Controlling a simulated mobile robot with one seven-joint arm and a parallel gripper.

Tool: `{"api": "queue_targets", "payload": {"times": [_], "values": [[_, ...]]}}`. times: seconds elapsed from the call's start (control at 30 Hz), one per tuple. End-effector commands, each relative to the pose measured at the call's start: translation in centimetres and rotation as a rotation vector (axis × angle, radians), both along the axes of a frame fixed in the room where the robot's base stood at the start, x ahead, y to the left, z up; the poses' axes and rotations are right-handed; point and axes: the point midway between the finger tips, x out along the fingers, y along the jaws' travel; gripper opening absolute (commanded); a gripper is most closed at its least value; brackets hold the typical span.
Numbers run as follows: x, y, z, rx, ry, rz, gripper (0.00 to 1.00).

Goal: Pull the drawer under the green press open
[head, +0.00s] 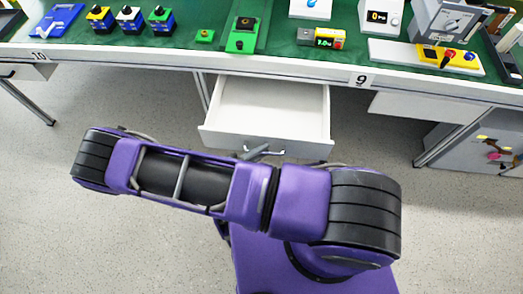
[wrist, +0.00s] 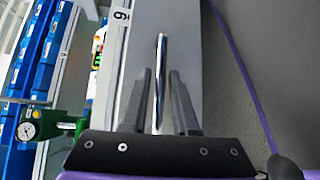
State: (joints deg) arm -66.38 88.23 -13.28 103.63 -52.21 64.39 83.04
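The white drawer (head: 270,105) is pulled out below the table edge in the head view and its inside looks empty. The green press (head: 241,38) stands on the table above it; a green body with a gauge (wrist: 30,130) shows at the left of the wrist view. The drawer's metal handle (head: 264,151) is on its front panel. In the wrist view the handle (wrist: 160,60) runs between the two dark fingers of my gripper (wrist: 160,95), which are close together on either side of it.
The white table edge carries the labels 10 (head: 40,57) and 9 (head: 362,79). Several devices stand on the green tabletop, among them a yellow switch box (head: 446,57). A grey cabinet (head: 475,150) is at the right. The floor (head: 80,110) to the left of the drawer is clear.

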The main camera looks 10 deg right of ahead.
Motion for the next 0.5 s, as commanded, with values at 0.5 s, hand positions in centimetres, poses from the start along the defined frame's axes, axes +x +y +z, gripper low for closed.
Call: {"api": "queue_targets", "payload": {"times": [0.5], "values": [[-1.4, 2.9, 0.4, 0.004, -0.001, 0.002, 0.27]]}}
